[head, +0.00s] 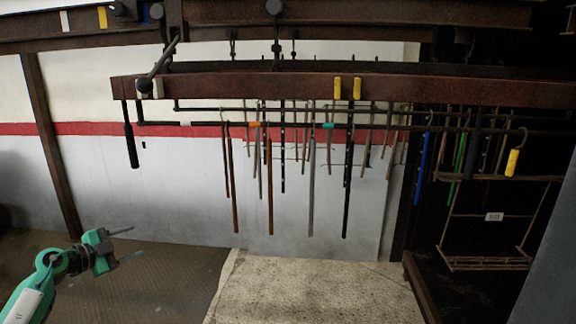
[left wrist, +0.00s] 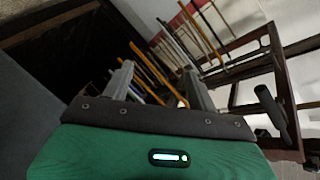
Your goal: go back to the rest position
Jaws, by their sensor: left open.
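My left gripper (head: 122,244) is at the lower left of the head view, held above the floor and well apart from the rack. Its two fingers are spread and nothing is between them. In the left wrist view the open fingers (left wrist: 161,92) point toward hanging rods in the background. The rack rail (head: 250,88) crosses the upper part of the head view, with many thin rods (head: 270,185) hanging below it. My right gripper is in neither view.
A pale mat or slab (head: 310,285) lies below the rods. A wire hanging frame (head: 486,262) and a blue rod (head: 421,165) are at the right. A rusty post (head: 50,145) stands at the left. Floor near my left gripper is clear.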

